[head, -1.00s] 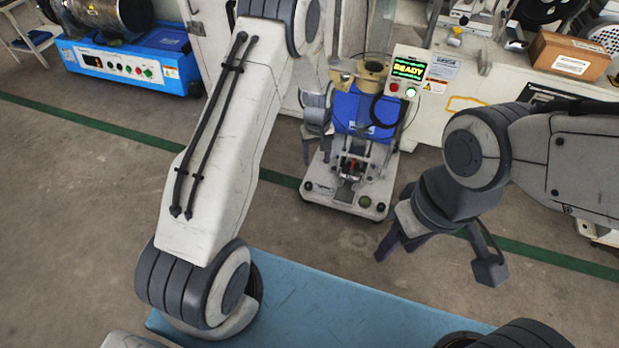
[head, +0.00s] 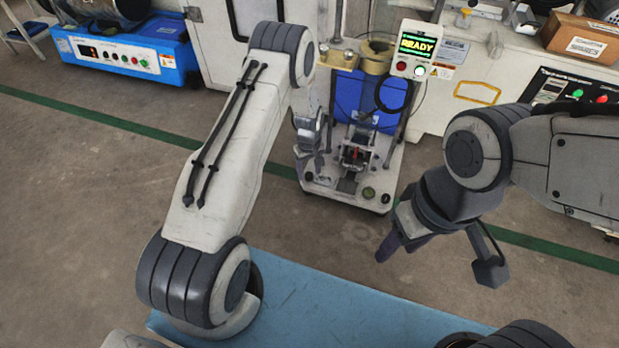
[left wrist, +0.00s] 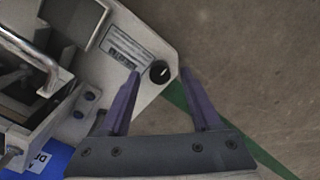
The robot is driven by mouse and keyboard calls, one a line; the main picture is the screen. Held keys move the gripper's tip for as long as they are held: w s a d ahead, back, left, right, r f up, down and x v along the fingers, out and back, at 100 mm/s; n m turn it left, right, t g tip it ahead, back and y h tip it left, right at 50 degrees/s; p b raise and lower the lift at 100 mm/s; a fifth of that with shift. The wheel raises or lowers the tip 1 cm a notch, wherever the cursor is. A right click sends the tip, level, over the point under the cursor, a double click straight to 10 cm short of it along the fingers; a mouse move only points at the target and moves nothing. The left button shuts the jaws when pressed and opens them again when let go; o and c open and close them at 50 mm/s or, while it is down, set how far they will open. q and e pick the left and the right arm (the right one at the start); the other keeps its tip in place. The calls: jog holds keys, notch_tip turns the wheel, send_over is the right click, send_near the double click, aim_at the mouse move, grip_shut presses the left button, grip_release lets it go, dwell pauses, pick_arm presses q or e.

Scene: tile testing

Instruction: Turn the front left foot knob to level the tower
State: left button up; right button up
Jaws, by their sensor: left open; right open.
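The tower (head: 393,155) is a white-based rig with a blue block and a READY display. Its front left foot knob (head: 309,176) is a small black disc at the base's near left corner. In the left wrist view a black knob with a white mark (left wrist: 159,72) sits at the base plate corner. My left gripper (head: 307,168) is open above that corner; in its wrist view the knob appears between the two purple fingertips. I cannot tell the height gap. The front right knob (head: 386,198) is dark. My right gripper (head: 400,250) is open and empty, right of the tower's front.
A green round level (head: 368,193) sits on the base front. A blue machine (head: 135,55) stands at the back left. A white bench with a cardboard box (head: 588,38) is at the right. A blue surface (head: 320,300) lies in front; the floor between is clear.

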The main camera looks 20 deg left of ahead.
pick_arm(q)
jog(key=shift+f, duration=0.55)
grip_shut()
jog(key=shift+r+n+p, duration=0.25)
jog(key=shift+n+p, duration=0.55)
jog(key=shift+p, duration=0.2)
jog(key=shift+n+p, duration=1.1)
jog(key=shift+n, duration=0.1)
jog(key=n+p, duration=0.2)
jog(key=n, duration=0.1)
jog(key=shift+f+n+p, duration=0.15)
jog(key=shift+n+p, duration=0.4)
jog(key=shift+n, duration=0.95)
